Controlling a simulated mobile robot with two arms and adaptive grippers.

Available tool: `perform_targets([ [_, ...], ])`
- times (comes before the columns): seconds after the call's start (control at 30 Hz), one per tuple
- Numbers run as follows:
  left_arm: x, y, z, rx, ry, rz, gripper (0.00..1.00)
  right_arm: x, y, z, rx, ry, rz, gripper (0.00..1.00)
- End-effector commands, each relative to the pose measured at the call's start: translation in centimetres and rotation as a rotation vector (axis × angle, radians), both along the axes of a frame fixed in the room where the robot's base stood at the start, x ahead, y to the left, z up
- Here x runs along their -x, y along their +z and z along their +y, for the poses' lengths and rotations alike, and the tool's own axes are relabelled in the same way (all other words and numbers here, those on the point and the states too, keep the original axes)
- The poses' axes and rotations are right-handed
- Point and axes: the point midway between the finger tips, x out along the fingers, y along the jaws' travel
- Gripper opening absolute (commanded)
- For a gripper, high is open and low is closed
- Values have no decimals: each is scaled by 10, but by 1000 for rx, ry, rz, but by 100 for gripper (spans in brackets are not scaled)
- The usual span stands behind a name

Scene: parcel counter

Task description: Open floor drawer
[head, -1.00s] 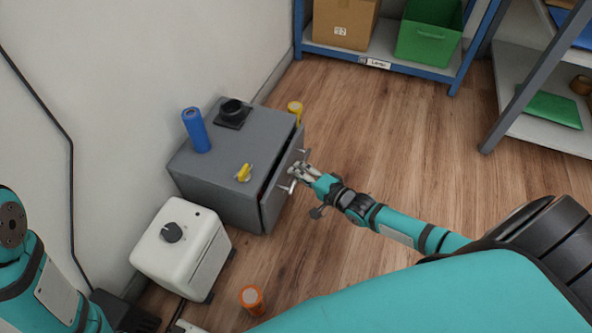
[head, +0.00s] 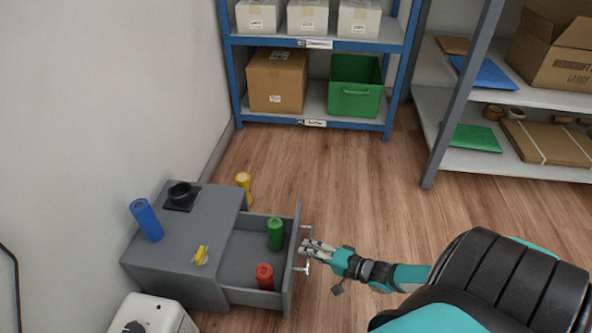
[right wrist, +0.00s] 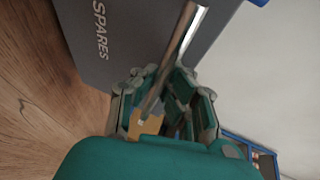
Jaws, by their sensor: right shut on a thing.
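The grey floor cabinet (head: 185,245) stands by the wall at the left of the head view. Its drawer (head: 245,263) is pulled well out to the right. A green cylinder (head: 275,234) and a red cylinder (head: 264,276) stand inside the drawer. My right gripper (head: 309,247) is shut on the drawer's metal handle (head: 305,267). In the right wrist view the handle bar (right wrist: 183,48) runs between the fingers (right wrist: 165,100), in front of the grey drawer face (right wrist: 140,35) marked SPARES. My left gripper is not in view.
A white box (head: 150,316) is in front. Open floor (head: 340,190) lies toward the blue-framed shelf (head: 312,124).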

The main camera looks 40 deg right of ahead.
Motion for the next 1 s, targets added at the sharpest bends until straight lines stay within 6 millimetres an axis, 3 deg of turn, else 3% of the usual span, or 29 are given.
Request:
perform_targets([
  [0.2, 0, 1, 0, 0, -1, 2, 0, 10, -2, -9, -2, -3, 7, 0],
  [0.67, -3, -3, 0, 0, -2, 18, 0, 12, -2, -10, -2, -2, 7, 0],
  [0.7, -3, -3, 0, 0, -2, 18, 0, 12, -2, -10, -2, -2, 7, 11],
  [0.9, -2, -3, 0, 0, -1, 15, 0, 11, -1, -10, -1, -1, 5, 35],
  [1.0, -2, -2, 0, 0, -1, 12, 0, 11, -1, -10, -1, -1, 3, 35],
])
